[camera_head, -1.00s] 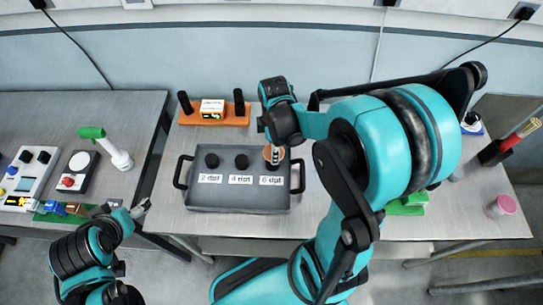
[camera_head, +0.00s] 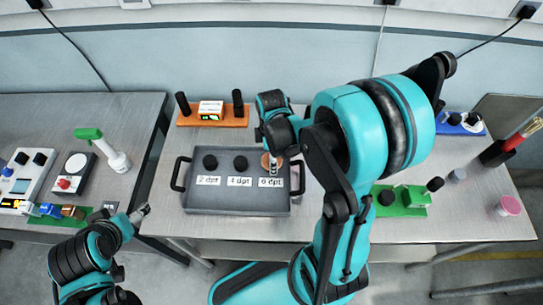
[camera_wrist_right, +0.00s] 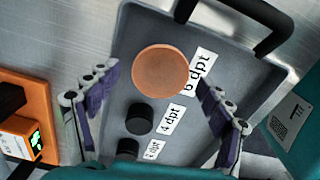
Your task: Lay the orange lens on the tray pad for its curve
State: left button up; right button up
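The orange lens (camera_head: 267,159) is at the 6 dpt place at the right of the grey tray (camera_head: 235,206). In the right wrist view the lens (camera_wrist_right: 165,71) is a flat orange disc covering whatever is under it; its contact with a pad is hidden. My right gripper (camera_wrist_right: 158,76) is open, with its fingers on either side of the lens and a visible gap on the left. It also shows in the head view (camera_head: 274,160), partly hiding the lens. My left gripper (camera_head: 140,213) is low at the left, by the table gap; its fingers are too small to judge.
Black pads stand at 2 dpt (camera_head: 210,161) and 4 dpt (camera_head: 240,162). An orange device (camera_head: 211,111) with black posts is behind the tray. A green holder (camera_head: 405,202), a pink jar (camera_head: 508,205) and a blue holder (camera_head: 460,124) are at the right.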

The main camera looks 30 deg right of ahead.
jog(key=shift+r, duration=0.2)
notch_tip(320, 180, up, 11)
jog(key=p, duration=0.4)
notch_tip(320, 180, up, 4)
jog(key=m+t, duration=0.2)
jog(key=m, duration=0.2)
send_over(267, 168)
jog(key=s+a+r+m+t, duration=0.3)
jog(key=a+m+t, duration=0.1)
jog(key=m, duration=0.5)
jog(key=shift+s+a+t, duration=0.15)
jog(key=shift+s+t, duration=0.05)
jog(key=shift+t, duration=0.4)
jog(key=shift+f, duration=0.1)
notch_tip(267, 168, down, 9)
jog(key=b, duration=0.9)
jog(key=shift+f, duration=0.2)
